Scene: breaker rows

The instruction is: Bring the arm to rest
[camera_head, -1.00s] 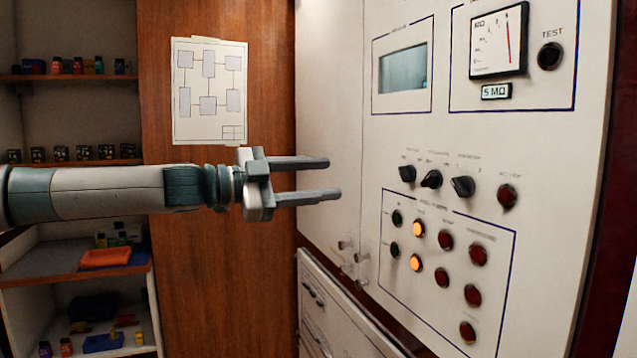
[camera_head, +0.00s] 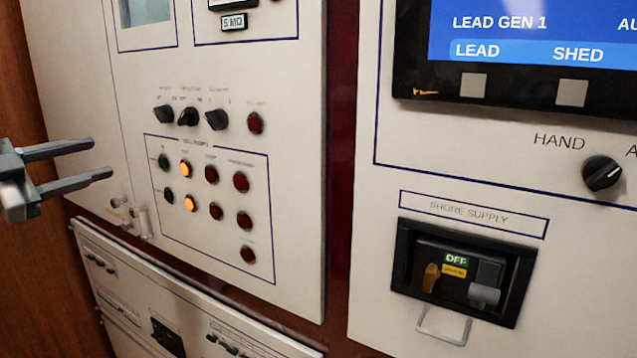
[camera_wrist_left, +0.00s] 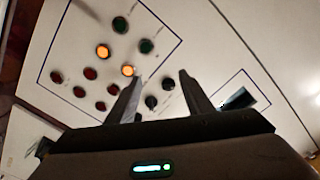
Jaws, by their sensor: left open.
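My left gripper (camera_head: 102,160) comes in from the left edge of the head view, in front of the white control panel (camera_head: 85,60). Its two fingers are apart, with nothing between them. In the left wrist view the open fingers (camera_wrist_left: 160,82) point toward the panel's lamps and knobs, and the gap between them is empty. I cannot tell the exact distance to the panel, but no contact shows. Most of the left arm is outside the head view. My right gripper is not in view.
The panel carries black knobs (camera_head: 189,117), lit orange lamps (camera_head: 185,169) and several dark red lamps. At right are the shore supply breaker (camera_head: 462,272), showing OFF, a black selector knob (camera_head: 602,173) and a blue screen (camera_head: 540,35). Small latches (camera_head: 128,215) protrude below the gripper.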

